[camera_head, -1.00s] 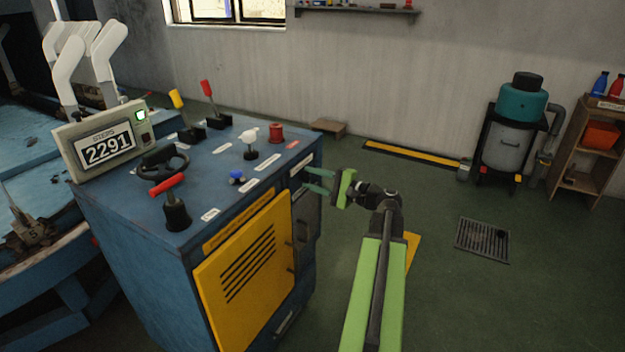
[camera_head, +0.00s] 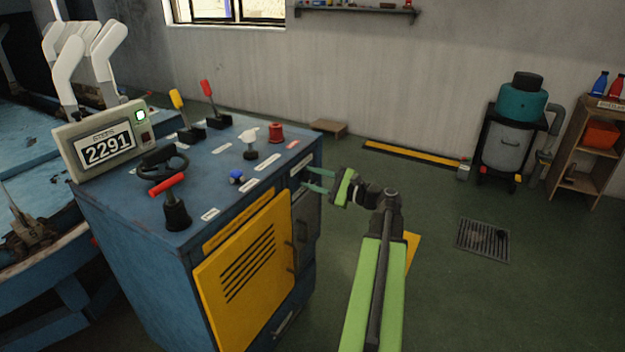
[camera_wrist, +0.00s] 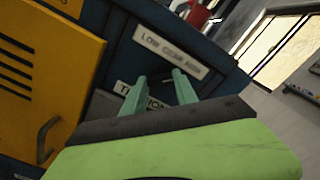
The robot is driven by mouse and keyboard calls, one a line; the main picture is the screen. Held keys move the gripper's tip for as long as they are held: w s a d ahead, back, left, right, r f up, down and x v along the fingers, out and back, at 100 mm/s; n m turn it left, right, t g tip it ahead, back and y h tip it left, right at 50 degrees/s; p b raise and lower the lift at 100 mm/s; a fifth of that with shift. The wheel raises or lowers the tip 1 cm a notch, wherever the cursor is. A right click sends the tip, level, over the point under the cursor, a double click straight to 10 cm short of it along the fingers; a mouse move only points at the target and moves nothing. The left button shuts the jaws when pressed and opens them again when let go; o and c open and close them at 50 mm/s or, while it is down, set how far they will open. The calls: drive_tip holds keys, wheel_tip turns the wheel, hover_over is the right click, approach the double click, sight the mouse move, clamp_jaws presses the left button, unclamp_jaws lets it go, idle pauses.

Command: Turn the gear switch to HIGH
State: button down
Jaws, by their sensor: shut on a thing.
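The blue control cabinet (camera_head: 140,265) carries a white label (camera_wrist: 172,50) reading LOW GEAR HIGH on its side panel, seen in the wrist view. My gripper (camera_head: 308,180) reaches that side from the right. In the wrist view its teal fingertips (camera_wrist: 160,77) are just below the label, shut on a small dark part, the gear switch (camera_wrist: 166,78). The fingers mostly hide the switch, so I cannot tell which way it points. A second label (camera_wrist: 135,97), partly covered by a finger, sits below.
A yellow vented door (camera_head: 245,265) is on the cabinet's front. Levers, a handwheel (camera_head: 163,162) and a red knob (camera_head: 276,133) stand on top, beside a display (camera_head: 107,148) showing 2291. A floor grate (camera_head: 484,240) lies right of my arm, with open floor around it.

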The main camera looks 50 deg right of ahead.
drive_tip(key=c, duration=1)
unclamp_jaws()
drive_tip(key=shift+o, duration=0.2)
drive_tip(key=v, duration=1.7)
drive_tip(key=shift+s, duration=0.25)
drive_tip(key=shift+f, duration=0.1)
